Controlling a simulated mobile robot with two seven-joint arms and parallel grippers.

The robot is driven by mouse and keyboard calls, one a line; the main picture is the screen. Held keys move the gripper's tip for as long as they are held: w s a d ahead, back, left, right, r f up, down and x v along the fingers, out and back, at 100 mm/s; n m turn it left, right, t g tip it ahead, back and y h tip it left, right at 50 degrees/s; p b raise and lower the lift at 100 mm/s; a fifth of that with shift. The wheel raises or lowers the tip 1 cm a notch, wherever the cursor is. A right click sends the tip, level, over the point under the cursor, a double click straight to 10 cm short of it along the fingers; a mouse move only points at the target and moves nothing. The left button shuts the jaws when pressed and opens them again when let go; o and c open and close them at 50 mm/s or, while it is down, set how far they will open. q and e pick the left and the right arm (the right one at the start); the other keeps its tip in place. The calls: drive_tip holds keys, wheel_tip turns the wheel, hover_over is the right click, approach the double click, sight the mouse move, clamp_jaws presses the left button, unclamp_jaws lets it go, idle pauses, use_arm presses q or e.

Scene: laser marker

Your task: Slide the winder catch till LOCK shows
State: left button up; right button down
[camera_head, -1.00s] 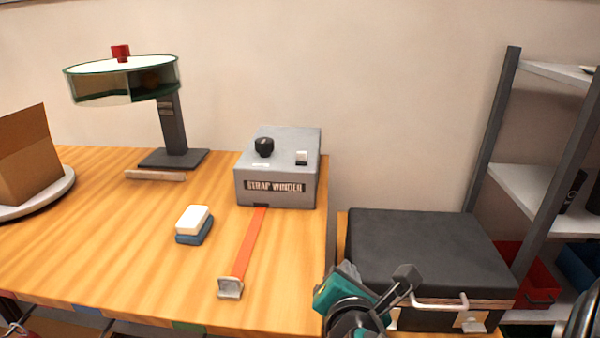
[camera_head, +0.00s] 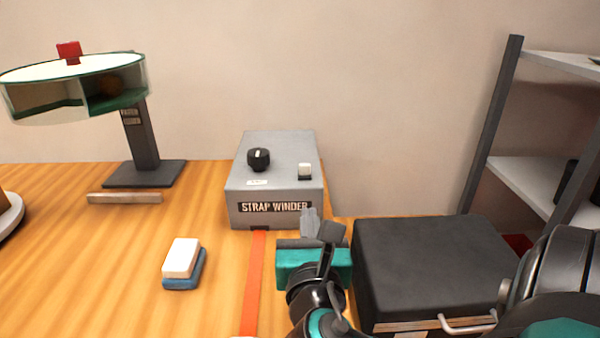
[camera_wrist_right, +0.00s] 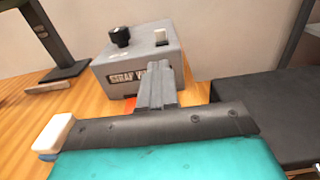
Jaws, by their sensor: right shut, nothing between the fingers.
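The strap winder (camera_head: 275,182) is a grey box at the back of the wooden table. On its top are a black knob (camera_head: 258,159) and a small white catch (camera_head: 305,171) on a dark base; I cannot read LOCK on it. An orange strap (camera_head: 254,285) runs from its front slot toward the table's front. My right gripper (camera_head: 322,226) is just in front of the winder's lower right corner, empty with its fingers together. In the right wrist view the fingers (camera_wrist_right: 158,85) point at the winder (camera_wrist_right: 135,72) and hide part of its label. My left gripper is not in view.
A black case (camera_head: 430,265) stands to the right, beside my right arm. A white and blue block (camera_head: 183,264) lies left of the strap. A lamp-like stand (camera_head: 145,150) with a round top is at the back left. A shelf (camera_head: 530,180) is at the far right.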

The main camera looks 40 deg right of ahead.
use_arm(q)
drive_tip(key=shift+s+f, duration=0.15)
use_arm(e)
approach(305, 167)
drive_tip(key=x, duration=0.7)
drive_tip(key=shift+f+b, duration=0.1)
drive_tip(key=shift+b, duration=0.3)
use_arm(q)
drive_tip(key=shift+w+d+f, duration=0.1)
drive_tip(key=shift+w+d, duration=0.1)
